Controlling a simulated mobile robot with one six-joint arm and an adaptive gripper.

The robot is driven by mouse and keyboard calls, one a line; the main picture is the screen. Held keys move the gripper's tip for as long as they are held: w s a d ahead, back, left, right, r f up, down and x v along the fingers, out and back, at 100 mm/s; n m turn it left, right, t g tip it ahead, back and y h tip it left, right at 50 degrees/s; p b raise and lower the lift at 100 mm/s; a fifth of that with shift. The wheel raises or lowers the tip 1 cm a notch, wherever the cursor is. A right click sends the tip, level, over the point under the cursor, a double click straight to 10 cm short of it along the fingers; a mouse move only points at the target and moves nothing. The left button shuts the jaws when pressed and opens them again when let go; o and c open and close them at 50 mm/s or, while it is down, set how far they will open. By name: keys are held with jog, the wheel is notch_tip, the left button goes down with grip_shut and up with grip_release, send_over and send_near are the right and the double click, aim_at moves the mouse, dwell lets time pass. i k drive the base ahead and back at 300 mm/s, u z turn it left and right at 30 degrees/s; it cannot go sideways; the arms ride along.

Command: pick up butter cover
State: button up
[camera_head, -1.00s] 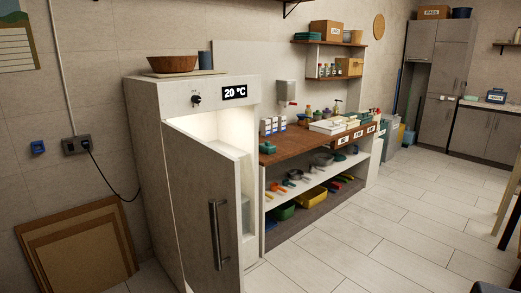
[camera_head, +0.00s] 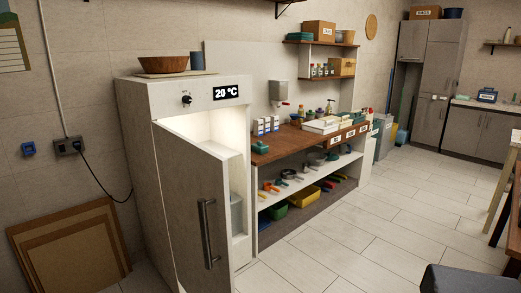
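A small green lidded dish (camera_head: 262,146) sits on the near left end of the brown wooden counter (camera_head: 285,143), just beyond the open fridge. It may be the butter dish with its cover, but it is too small to tell. My gripper is not in view.
A tall grey fridge (camera_head: 135,130) reading 20 °C stands at left with its door (camera_head: 190,215) swung open towards me. White boxes (camera_head: 266,125), bottles and trays stand on the counter; pans and bins fill the shelves below. A dark block (camera_head: 460,279) is at bottom right. The tiled floor between is clear.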

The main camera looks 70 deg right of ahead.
aim_at(259, 148)
jog(key=u, duration=0.1)
jog(key=k, duration=1.4)
jog(key=z, duration=1.9)
jog(key=i, duration=0.9)
